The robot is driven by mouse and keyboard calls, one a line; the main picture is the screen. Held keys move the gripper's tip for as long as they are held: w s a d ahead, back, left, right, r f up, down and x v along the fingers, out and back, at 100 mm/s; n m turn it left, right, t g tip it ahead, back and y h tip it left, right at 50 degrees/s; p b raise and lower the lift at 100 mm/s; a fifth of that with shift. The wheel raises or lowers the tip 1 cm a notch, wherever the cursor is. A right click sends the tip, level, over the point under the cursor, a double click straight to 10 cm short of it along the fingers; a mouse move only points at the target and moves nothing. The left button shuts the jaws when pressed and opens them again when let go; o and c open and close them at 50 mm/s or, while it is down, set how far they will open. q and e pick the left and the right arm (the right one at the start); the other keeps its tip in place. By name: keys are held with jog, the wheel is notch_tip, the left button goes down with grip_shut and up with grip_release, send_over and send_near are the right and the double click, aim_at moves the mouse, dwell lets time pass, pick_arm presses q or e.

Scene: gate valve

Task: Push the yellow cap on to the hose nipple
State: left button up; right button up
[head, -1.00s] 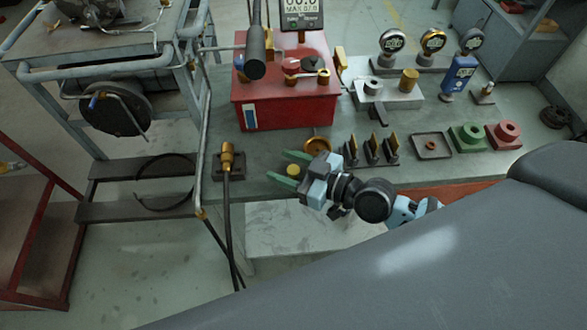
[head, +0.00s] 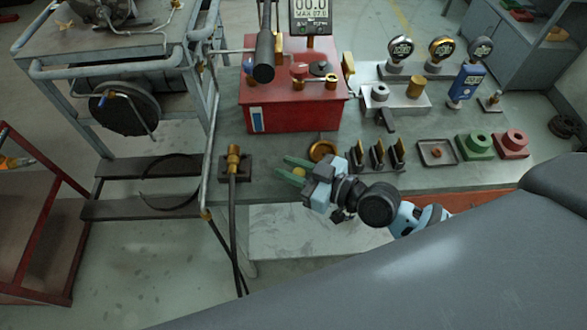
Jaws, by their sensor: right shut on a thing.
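The yellow cap (head: 299,172) is between the green fingers of my right gripper (head: 284,166), which is shut on it near the front of the bench. The fingers point left and partly hide the cap. The brass hose nipple (head: 233,156) stands upright on a dark block (head: 246,170) to the left of the gripper. The cap is clearly apart from it. A black hose (head: 233,215) hangs from the nipple over the bench's front edge. My left gripper is not in view.
A red box (head: 295,112) stands farther back. A grey pipe (head: 211,130) runs left of the nipple. The bench top (head: 262,184) is clear between nipple and gripper.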

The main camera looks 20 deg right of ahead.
jog(key=shift+r, duration=0.5)
notch_tip(320, 180, up, 2)
jog(key=shift+r+p, duration=0.15)
jog(key=shift+p, duration=0.3)
jog(key=s+a+r, duration=0.1)
jog(key=s+a, duration=0.2)
jog(key=s, duration=0.4)
jog(key=s+a, duration=0.3)
jog(key=s, duration=0.5)
jog(key=w+d+r+m+t+h, duration=0.3)
jog(key=w+d+r+m+h, duration=0.5)
jog(key=w+d, duration=0.5)
jog(key=shift+d+r+t+h, duration=0.4)
jog(key=shift+d+r+h, duration=0.4)
jog(key=shift+h, duration=0.4)
